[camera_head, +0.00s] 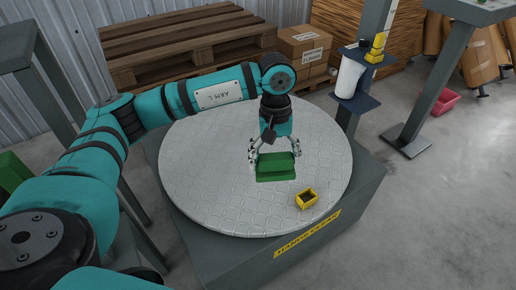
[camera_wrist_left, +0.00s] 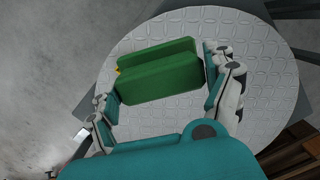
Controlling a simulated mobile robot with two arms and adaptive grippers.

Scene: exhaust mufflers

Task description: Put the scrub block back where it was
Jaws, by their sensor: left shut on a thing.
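The green scrub block (camera_head: 275,168) is between the fingers of my left gripper (camera_head: 275,155), over the round grey patterned plate (camera_head: 210,180). My left gripper is shut on the block, with a finger at each end. In the left wrist view the block (camera_wrist_left: 160,75) lies across the space between the fingers of the left gripper (camera_wrist_left: 162,88). I cannot tell whether the block touches the plate or hangs just above it. My right gripper is in neither view.
A small yellow open box (camera_head: 306,199) stands on the plate near its front right edge. A post behind right carries a dark shelf (camera_head: 357,102) with a white cylinder (camera_head: 349,78) and yellow pieces (camera_head: 376,48) above. Pallets (camera_head: 185,45) and cartons (camera_head: 304,45) stand behind. The plate's left side is clear.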

